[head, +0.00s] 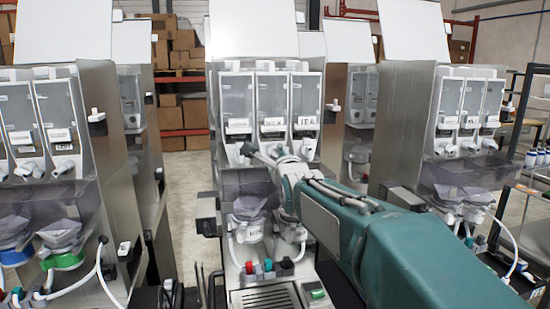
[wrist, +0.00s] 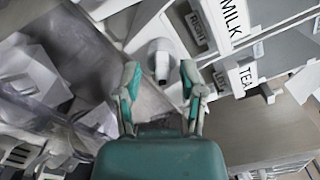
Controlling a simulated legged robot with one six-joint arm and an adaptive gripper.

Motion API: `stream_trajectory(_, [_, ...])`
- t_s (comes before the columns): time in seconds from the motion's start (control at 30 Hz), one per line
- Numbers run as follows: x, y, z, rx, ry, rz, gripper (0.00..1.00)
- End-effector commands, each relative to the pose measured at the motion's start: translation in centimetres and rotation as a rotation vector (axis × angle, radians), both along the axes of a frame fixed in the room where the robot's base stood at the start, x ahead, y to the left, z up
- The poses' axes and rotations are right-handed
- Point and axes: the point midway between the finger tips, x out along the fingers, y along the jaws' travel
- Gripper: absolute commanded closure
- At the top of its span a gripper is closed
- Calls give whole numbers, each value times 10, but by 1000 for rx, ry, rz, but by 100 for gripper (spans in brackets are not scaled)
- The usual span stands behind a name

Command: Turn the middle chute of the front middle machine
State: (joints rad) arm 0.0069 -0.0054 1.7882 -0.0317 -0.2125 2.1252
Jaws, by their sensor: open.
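The front middle machine (head: 229,175) stands at the centre of the head view, with three clear canisters; the middle one is labelled MILK and the right one TEA. My gripper (head: 262,153) is in front of its chutes and hides most of the middle one in the head view. In the wrist view my gripper (wrist: 161,80) is open, with a finger on each side and nothing held. A white chute (wrist: 160,58), apparently the middle one below the MILK label (wrist: 232,18), shows between and just beyond the fingertips. I cannot tell whether they touch it.
The left chute (head: 240,155) and right chute (head: 308,148) sit close on either side. A clear guard (head: 235,183) lies below, with hoses and coloured caps under it. Other machines stand to the left (head: 95,150) and right (head: 420,130), with a gap left of the middle machine.

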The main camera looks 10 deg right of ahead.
Motion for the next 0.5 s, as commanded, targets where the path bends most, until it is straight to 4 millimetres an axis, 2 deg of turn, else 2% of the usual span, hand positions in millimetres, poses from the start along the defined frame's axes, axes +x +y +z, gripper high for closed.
stream_trajectory(0.27, [2,0,0,0,1,0,49])
stream_trajectory(0.3, [2,0,0,0,1,0,57])
stream_trajectory(0.4, [2,0,0,0,1,0,100])
stream_trajectory(0.5, [2,0,-1,0,1,0,100])
